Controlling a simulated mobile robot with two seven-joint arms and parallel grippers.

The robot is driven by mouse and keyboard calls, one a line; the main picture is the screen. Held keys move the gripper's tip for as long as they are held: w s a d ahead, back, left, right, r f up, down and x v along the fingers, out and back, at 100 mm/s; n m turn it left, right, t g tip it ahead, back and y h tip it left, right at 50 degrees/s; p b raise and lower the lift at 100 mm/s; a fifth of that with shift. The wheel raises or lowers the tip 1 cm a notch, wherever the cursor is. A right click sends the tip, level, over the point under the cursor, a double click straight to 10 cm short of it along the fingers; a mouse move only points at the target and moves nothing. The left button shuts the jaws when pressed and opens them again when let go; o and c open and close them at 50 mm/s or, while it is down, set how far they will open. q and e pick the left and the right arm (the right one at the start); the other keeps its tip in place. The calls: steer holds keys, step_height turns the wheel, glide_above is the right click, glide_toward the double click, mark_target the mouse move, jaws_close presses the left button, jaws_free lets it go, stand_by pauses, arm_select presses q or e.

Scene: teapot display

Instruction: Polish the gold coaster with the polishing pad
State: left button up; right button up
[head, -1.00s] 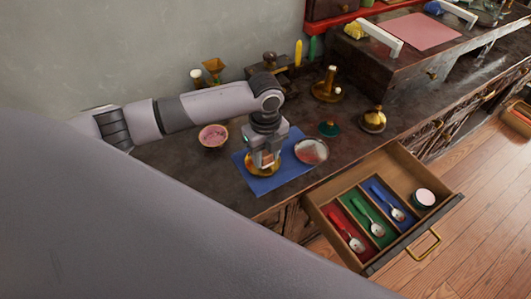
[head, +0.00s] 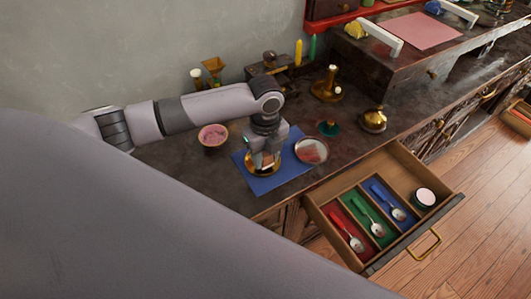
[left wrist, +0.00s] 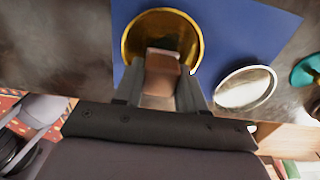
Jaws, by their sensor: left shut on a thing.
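The gold coaster (head: 264,174) is a round, shiny disc lying on a blue mat (head: 262,188). In the left wrist view the gold coaster (left wrist: 140,33) shows a bright rim and lies under my fingertips. My left gripper (head: 264,163) points down over the coaster. In the left wrist view my left gripper (left wrist: 163,82) is shut on a small brownish-pink block, the polishing pad (left wrist: 162,62). The pad overlaps the coaster's lower part in that view; I cannot tell for certain whether they touch. My right gripper is not in view.
A round silver-rimmed dish (head: 311,151) sits at the mat's right edge. A bowl of pink stuff (head: 213,136) stands to the left. An open drawer (head: 446,207) holds spoons in red, green and blue compartments. Brass pieces, including a domed lid (head: 373,120), stand behind.

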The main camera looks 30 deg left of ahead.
arm_select(q)
steer(key=shift+f, duration=0.65)
